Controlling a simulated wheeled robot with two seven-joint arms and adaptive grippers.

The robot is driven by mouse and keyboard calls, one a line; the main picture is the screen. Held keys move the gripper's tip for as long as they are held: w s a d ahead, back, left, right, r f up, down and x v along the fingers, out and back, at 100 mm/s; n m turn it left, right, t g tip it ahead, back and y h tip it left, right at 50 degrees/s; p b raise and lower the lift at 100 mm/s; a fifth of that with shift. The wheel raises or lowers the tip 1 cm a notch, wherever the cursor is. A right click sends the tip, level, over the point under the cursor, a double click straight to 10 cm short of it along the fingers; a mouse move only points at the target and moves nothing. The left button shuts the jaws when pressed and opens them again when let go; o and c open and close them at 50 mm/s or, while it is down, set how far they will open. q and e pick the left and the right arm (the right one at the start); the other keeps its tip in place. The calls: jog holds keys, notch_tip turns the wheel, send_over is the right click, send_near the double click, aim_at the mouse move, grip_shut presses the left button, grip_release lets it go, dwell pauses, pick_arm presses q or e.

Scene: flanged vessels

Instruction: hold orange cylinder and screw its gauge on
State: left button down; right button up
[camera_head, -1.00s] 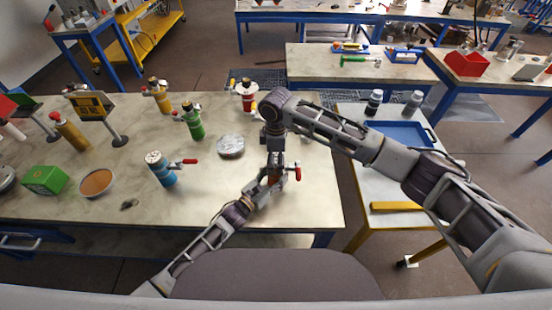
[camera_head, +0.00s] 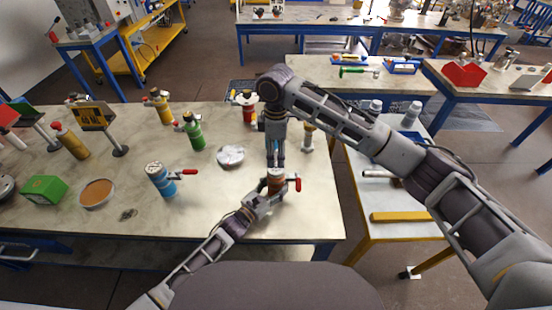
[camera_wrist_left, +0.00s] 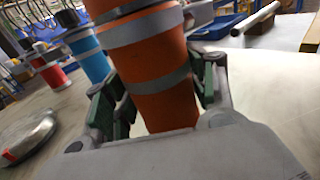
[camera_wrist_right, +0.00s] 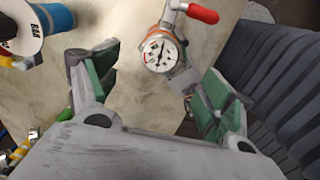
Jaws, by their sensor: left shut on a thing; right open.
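The orange cylinder (camera_head: 276,185) stands upright near the table's front right; its orange body with grey bands fills the middle of the left wrist view (camera_wrist_left: 165,105). My left gripper (camera_head: 262,202) is shut around it from the side. A round white-faced gauge (camera_wrist_right: 160,52) sits at the cylinder's top in the right wrist view, with a red lever (camera_head: 298,184) beside it. Whether its thread is fully seated cannot be told. My right gripper (camera_head: 276,163) points down above the cylinder, open and empty, with the gauge beyond its fingertips in the right wrist view.
A blue cylinder with gauge (camera_head: 161,182) stands to the left. A silver round lid (camera_head: 230,157), a green cylinder (camera_head: 194,135) and a red one (camera_head: 249,112) stand behind. A pale cylinder (camera_head: 308,138) is right of my right gripper. The front middle table is clear.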

jog(key=shift+r, duration=1.35)
pick_arm(q)
jog(key=shift+c, duration=2.1)
grip_release()
jog(key=shift+s+a, duration=0.1)
jog(key=shift+s, duration=0.05)
jog(key=shift+v, duration=5.85)
pick_arm(e)
jog(key=shift+s+f, duration=0.1)
